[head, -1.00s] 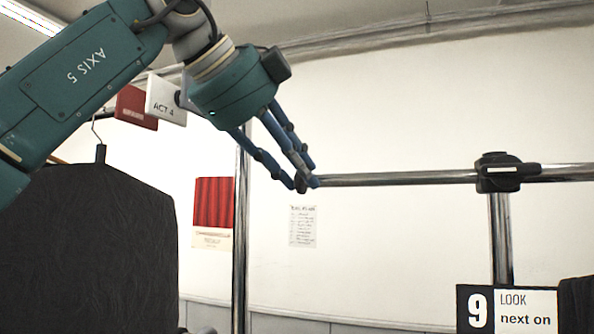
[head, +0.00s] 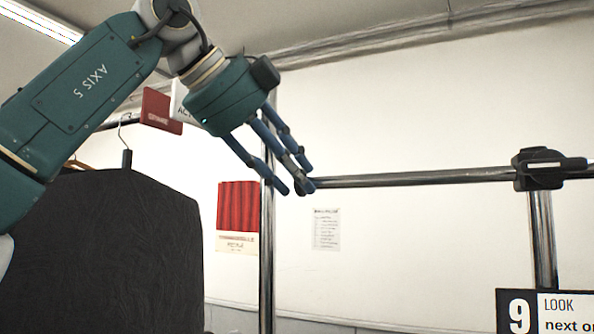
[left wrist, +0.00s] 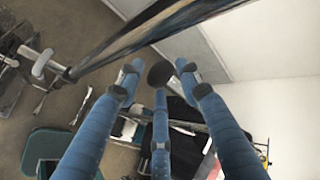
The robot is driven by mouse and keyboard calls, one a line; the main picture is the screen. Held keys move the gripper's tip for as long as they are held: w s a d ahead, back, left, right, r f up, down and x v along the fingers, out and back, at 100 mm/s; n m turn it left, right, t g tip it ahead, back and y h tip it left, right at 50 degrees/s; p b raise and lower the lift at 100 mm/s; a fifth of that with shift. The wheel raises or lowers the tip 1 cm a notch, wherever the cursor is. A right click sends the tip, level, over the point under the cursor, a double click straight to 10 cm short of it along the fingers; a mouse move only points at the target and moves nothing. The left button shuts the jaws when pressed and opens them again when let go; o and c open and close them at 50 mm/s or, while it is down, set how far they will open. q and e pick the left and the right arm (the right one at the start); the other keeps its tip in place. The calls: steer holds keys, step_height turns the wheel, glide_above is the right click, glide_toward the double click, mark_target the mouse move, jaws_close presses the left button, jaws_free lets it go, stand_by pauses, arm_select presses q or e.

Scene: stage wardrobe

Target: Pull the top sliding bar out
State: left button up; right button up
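The top sliding bar (head: 420,178) is a chrome tube in the head view, running level from a dark clamp (head: 538,169) at right to a dark end near my left fingers. My left gripper (head: 296,188) is at this free end, its three blue fingers pointing down and right. In the left wrist view the fingers (left wrist: 158,82) are spread apart, with a dark round piece (left wrist: 159,74) between the tips. I cannot tell whether the fingers touch the bar. My right gripper is not in view.
A chrome upright (head: 267,250) stands just behind the fingertips. A black garment (head: 105,250) hangs at left on a hanger, below red and white tags (head: 162,110). Another upright (head: 543,235) carries the clamp, near a "9 LOOK" sign (head: 545,313). A red curtain poster (head: 238,208) is on the wall.

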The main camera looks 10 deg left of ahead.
arm_select(q)
steer(key=v, duration=1.2)
steer(key=shift+a, duration=0.3)
steer(key=shift+f, duration=0.1)
